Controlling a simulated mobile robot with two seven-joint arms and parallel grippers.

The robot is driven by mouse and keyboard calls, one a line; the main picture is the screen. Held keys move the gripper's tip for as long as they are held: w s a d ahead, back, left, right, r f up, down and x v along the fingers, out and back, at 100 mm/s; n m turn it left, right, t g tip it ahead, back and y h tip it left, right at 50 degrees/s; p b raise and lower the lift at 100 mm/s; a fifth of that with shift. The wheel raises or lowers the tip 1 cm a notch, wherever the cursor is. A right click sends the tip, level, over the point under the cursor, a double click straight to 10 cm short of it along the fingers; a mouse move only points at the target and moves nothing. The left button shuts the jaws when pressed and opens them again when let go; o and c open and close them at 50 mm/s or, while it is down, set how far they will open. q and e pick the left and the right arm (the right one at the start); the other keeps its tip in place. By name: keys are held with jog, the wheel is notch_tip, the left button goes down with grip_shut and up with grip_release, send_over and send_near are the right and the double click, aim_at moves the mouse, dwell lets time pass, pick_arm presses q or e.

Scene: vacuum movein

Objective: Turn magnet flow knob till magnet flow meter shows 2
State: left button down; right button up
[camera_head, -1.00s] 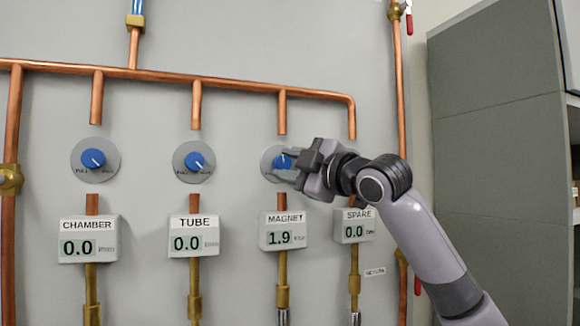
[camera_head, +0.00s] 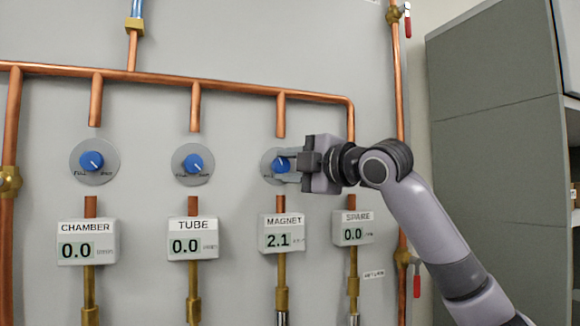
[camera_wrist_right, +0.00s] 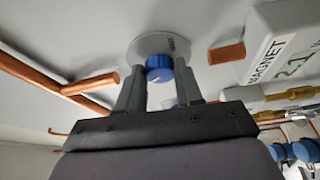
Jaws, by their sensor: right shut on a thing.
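The magnet flow knob (camera_head: 281,165) is blue with a white pointer line, on a round grey plate above the magnet meter. My right gripper (camera_head: 282,167) is shut on it, coming in from the right. In the right wrist view the knob (camera_wrist_right: 159,68) sits between the two fingers (camera_wrist_right: 159,88). The magnet flow meter (camera_head: 283,236) reads 2.1 in the head view. It also shows at an angle in the right wrist view (camera_wrist_right: 285,45). My left gripper is not in view.
The chamber knob (camera_head: 91,161) and tube knob (camera_head: 193,163) are to the left, above their meters (camera_head: 87,246) (camera_head: 193,241), both reading 0.0. The spare meter (camera_head: 353,230) reads 0.0 below my right arm. Copper pipes (camera_head: 180,80) run above. A grey cabinet (camera_head: 490,150) stands at the right.

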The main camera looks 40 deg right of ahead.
jog(key=o, duration=1)
jog(key=shift+o, duration=0.2)
jog(key=shift+s, duration=0.1)
jog(key=s+d+b, duration=0.1)
jog(key=s+b, duration=0.1)
jog(key=s, duration=0.5)
jog(key=shift+f, duration=0.15)
